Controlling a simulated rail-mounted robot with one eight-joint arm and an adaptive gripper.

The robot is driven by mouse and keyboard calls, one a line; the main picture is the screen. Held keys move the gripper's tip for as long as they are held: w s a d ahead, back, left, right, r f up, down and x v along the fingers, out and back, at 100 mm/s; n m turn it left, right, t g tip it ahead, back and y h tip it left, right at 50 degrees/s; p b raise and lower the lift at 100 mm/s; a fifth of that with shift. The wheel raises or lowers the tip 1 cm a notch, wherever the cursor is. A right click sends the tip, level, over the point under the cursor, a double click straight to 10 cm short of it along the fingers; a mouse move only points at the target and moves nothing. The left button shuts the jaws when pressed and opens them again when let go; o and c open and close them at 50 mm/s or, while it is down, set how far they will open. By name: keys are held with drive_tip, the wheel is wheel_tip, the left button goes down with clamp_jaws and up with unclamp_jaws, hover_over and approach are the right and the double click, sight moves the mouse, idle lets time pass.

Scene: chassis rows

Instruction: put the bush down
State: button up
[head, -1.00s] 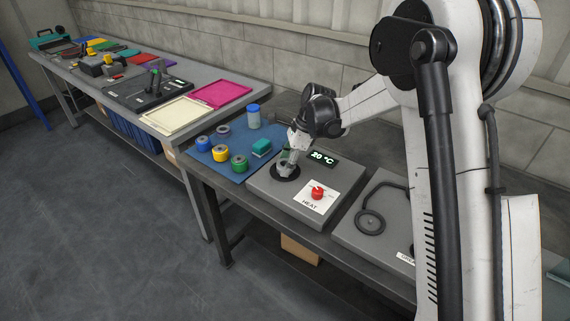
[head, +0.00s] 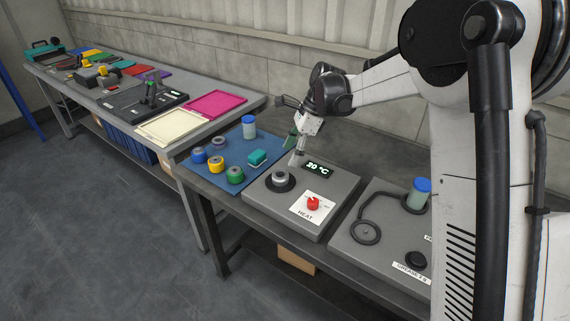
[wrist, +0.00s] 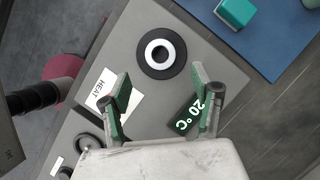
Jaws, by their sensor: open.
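The bush (head: 280,177), a small silver-grey ring, sits on the round black pad (head: 270,184) of the grey heater box (head: 325,209). In the wrist view the bush (wrist: 160,51) is a pale ring with a dark hole, roughly centred on the black pad (wrist: 178,68). My gripper (head: 297,158) is just above and to the right of the bush in the head view. In the wrist view my gripper (wrist: 160,79) is open, its green-padded fingers apart with nothing between them, and the bush lies beyond the fingertips.
The heater has a red knob (head: 313,203) and a display (head: 318,168) reading 20 °C. A greaser box (head: 372,246) stands to the right.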

drive_tip(key=shift+v, duration=1.45)
drive_tip(key=s+d+r+n+t+h, duration=0.1)
drive_tip(key=s+d+r+n, duration=0.25)
drive_tip(key=s, duration=0.25)
drive_tip(key=s+d+r+n+t, duration=0.2)
drive_tip(key=s+d+r, duration=0.15)
drive_tip(key=s, duration=0.25)
drive_tip(key=s+d+r+n+t+h, duration=0.1)
drive_tip(key=s+d+r+n, duration=0.1)
drive_tip(key=s+r+n, duration=0.3)
drive_tip(key=s+d+f+n+t+h, duration=0.1)
drive_tip(key=s+d+f+n+t, duration=0.1)
drive_tip(key=s, duration=0.7)
drive_tip(key=s+d+f+n+t+h, duration=0.1)
drive_tip(key=s+d+n, duration=0.3)
drive_tip(key=s, duration=0.5)
drive_tip(key=shift+d+f+t, duration=0.4)
drive_tip(key=shift+d+f, duration=0.05)
drive_tip(key=shift+f, duration=0.45)
